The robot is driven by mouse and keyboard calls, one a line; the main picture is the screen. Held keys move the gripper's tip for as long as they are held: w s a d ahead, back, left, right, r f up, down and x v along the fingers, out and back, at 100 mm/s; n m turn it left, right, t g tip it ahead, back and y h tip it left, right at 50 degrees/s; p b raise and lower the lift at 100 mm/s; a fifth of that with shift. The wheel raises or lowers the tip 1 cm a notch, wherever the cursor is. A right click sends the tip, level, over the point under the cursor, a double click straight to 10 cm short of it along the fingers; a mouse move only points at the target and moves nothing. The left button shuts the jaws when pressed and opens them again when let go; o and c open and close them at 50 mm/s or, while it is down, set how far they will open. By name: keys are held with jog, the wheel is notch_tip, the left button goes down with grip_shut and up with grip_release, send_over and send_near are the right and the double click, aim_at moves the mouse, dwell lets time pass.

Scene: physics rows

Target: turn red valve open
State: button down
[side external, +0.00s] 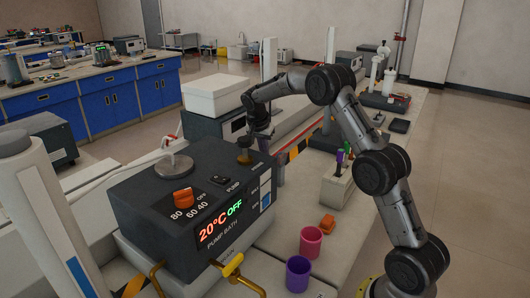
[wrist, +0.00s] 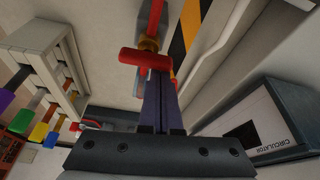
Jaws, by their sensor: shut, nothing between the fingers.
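The red valve handle (wrist: 146,58) is a bar on a brass stem in the wrist view, lying crosswise near the top centre. My gripper (wrist: 158,76) has its two dark fingers together, with nothing between them. The fingertips appear right at the right half of the handle; I cannot tell whether they touch it. In the side external view my gripper (side external: 262,134) points down behind the dark pump bath (side external: 185,205). The red valve is not visible there.
The circulator (wrist: 275,122) stands to the right in the wrist view, and a rack with coloured handles (wrist: 45,65) to the left. A yellow-handled valve (side external: 232,265), a pink cup (side external: 311,242) and a purple cup (side external: 298,272) are near the pump bath.

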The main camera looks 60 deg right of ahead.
jog(key=shift+a+n, duration=0.1)
jog(key=shift+n, duration=0.5)
jog(key=n, duration=0.1)
jog(key=n+t, duration=0.1)
jog(key=n, duration=0.1)
jog(key=shift+w+a+y, duration=0.1)
jog(key=shift+a+y, duration=0.2)
jog(key=shift+a, duration=0.05)
jog(key=n, duration=0.2)
jog(key=n+t, duration=0.1)
jog(key=n, duration=0.1)
jog(key=shift+a+y, duration=0.35)
jog(key=shift+y, duration=0.05)
jog(key=n, duration=0.2)
jog(key=n+t+y, duration=0.1)
jog(key=shift+a+n, duration=0.35)
jog(key=shift+n, duration=0.05)
jog(key=shift+s+a, duration=0.15)
jog(key=shift+s, duration=0.05)
jog(key=shift+s+a, duration=0.15)
jog(key=shift+s, duration=0.05)
